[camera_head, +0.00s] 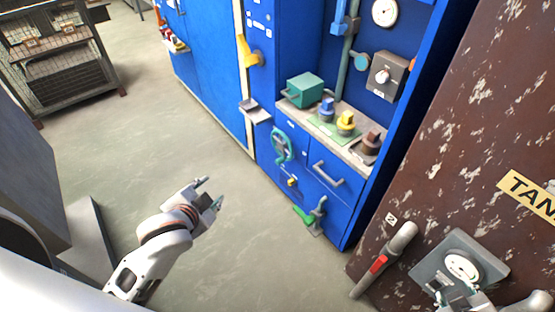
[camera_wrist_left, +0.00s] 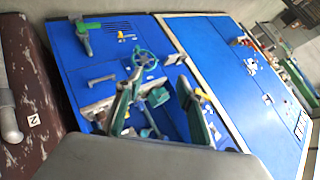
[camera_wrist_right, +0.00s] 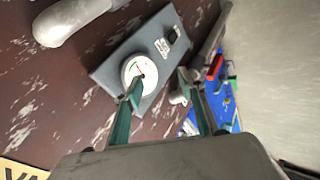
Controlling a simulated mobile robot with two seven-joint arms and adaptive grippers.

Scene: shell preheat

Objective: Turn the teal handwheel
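The teal handwheel (camera_head: 282,146) is on the front of the blue cabinet, left of a drawer handle. It also shows in the left wrist view (camera_wrist_left: 145,59), beyond the fingertips. My left gripper (camera_head: 209,193) is open and empty, above the floor to the left of the handwheel and apart from it; its spread fingers show in the left wrist view (camera_wrist_left: 155,95). My right gripper (camera_wrist_right: 160,92) is open, its fingers spread in front of the rusty brown tank. In the head view it is at the bottom right, partly cut off, near a grey plate with a white gauge.
The brown tank (camera_head: 440,140) fills the right, with a red-banded grey pipe handle (camera_head: 383,262) and the gauge plate (camera_head: 430,262). A green lever (camera_head: 310,214) sticks out low on the cabinet. Colored knobs stand on the ledge (camera_head: 357,155). The floor (camera_head: 150,120) left of the cabinet is clear.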

